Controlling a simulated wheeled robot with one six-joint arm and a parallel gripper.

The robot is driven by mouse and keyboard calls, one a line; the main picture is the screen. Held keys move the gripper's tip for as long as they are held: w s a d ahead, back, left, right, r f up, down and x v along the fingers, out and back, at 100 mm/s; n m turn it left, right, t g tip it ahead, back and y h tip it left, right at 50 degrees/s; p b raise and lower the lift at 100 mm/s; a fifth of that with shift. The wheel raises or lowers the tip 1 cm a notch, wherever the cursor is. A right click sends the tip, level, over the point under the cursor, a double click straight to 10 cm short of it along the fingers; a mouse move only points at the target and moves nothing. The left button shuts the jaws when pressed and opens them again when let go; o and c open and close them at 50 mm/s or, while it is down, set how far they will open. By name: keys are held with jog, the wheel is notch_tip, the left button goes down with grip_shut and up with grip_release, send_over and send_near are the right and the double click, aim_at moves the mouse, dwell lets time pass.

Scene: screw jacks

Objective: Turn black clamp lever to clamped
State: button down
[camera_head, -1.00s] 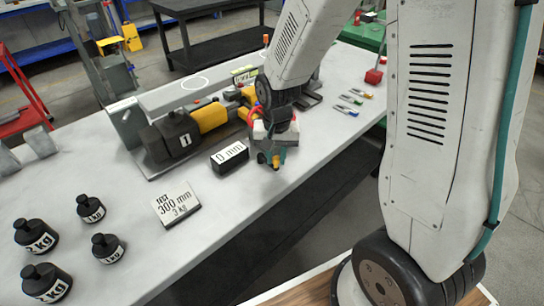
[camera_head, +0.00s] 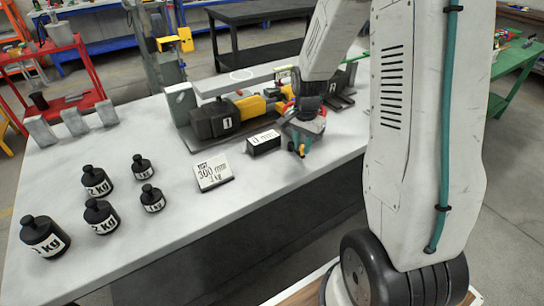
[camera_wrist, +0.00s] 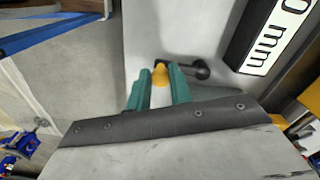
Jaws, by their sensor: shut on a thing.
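In the wrist view, the black clamp lever (camera_wrist: 186,64) reaches from a round dark hub (camera_wrist: 202,70) on a pale surface toward my fingertips. A yellow piece at its near end sits between the two teal fingers of my gripper (camera_wrist: 160,80), which are shut on it. In the head view, my gripper (camera_head: 300,146) is low at the table's front edge, just right of the black "0 mm" block (camera_head: 263,142). The lever is hidden there by my gripper and wrist.
The "0 mm" block also shows close to the hub in the wrist view (camera_wrist: 272,38). A black and yellow device (camera_head: 232,116) stands behind. A "300 mm 3 kg" sign (camera_head: 212,175) and several black weights (camera_head: 97,181) stand to the left. Open floor lies beyond the front edge.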

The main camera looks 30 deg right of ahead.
jog(key=shift+a, duration=0.1)
jog(key=shift+w+a, duration=0.3)
jog(key=shift+a, duration=0.5)
jog(key=shift+w+d+r, duration=0.1)
